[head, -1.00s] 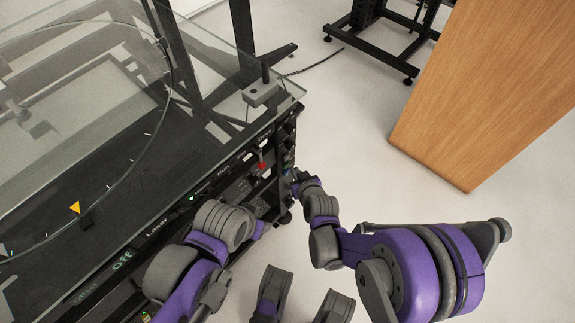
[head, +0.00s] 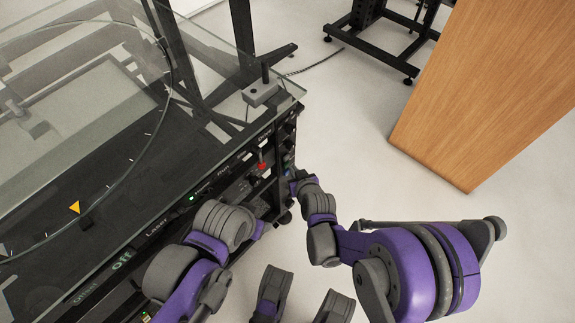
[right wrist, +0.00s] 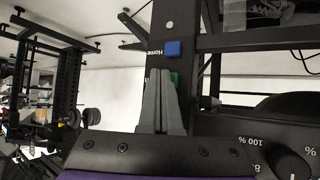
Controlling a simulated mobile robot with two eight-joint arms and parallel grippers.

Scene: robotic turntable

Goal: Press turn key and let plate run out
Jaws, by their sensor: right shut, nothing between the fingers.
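In the right wrist view, my right gripper (right wrist: 160,101) is shut and empty, with its tips over a green key (right wrist: 175,79) on a black post. The fingers hide part of the green key and most of its label; I cannot tell whether they touch. A blue key (right wrist: 173,48) marked Home sits above it. In the head view, the right gripper (head: 296,177) is small at the right end of the rack, and the keys do not show. The round plate (head: 60,150) is on the left under clear glass. My left gripper is hidden.
The rack front (head: 215,180) carries several knobs, lit labels and a red-tipped switch (head: 262,166). A grey block (head: 261,94) with a black post stands on the glass corner. A wooden panel (head: 490,90) stands at the right. Bare floor (head: 350,130) lies between.

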